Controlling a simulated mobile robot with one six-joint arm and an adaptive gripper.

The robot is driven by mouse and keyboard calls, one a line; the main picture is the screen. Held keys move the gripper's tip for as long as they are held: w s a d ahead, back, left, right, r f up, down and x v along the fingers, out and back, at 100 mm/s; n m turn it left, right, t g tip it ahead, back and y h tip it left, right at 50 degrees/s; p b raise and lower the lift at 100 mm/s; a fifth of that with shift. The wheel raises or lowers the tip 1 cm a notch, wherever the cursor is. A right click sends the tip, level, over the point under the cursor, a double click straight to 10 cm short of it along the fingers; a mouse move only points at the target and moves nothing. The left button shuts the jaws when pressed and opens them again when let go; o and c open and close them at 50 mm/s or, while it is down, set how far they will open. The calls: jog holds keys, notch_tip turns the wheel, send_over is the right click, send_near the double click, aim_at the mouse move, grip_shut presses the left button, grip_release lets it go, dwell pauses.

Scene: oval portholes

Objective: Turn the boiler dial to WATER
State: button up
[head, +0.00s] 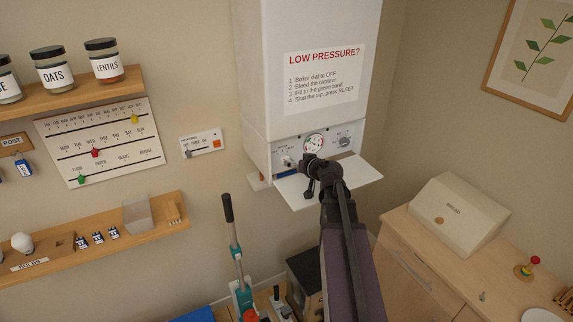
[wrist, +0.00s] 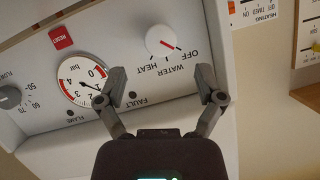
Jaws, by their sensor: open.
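The boiler dial is a white round knob (wrist: 162,41) with a red pointer line, upside down in the wrist view. The red line points towards the OFF label, with WATER and HEAT printed beside it. In the head view the dial (head: 287,161) is at the left of the boiler's control panel. My gripper (wrist: 162,80) is open and empty. Its two fingers are spread wide, and the dial lies beyond the gap between them, apparently untouched. In the head view my gripper (head: 309,188) is in front of the panel, its fingertips hard to make out.
On the panel are a pressure gauge (wrist: 83,84), a red RESET button (wrist: 61,37) and a grey flow knob (wrist: 9,97). A white flap (head: 355,178) hangs open below the panel. A heating switch plate (head: 201,143) is on the wall to the left.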

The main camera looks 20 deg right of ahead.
jog(key=b+x, duration=0.2)
jog(key=x, duration=0.4)
jog(key=shift+w+a+f, duration=0.1)
jog(key=shift+w, duration=0.25)
jog(key=c, duration=1.1)
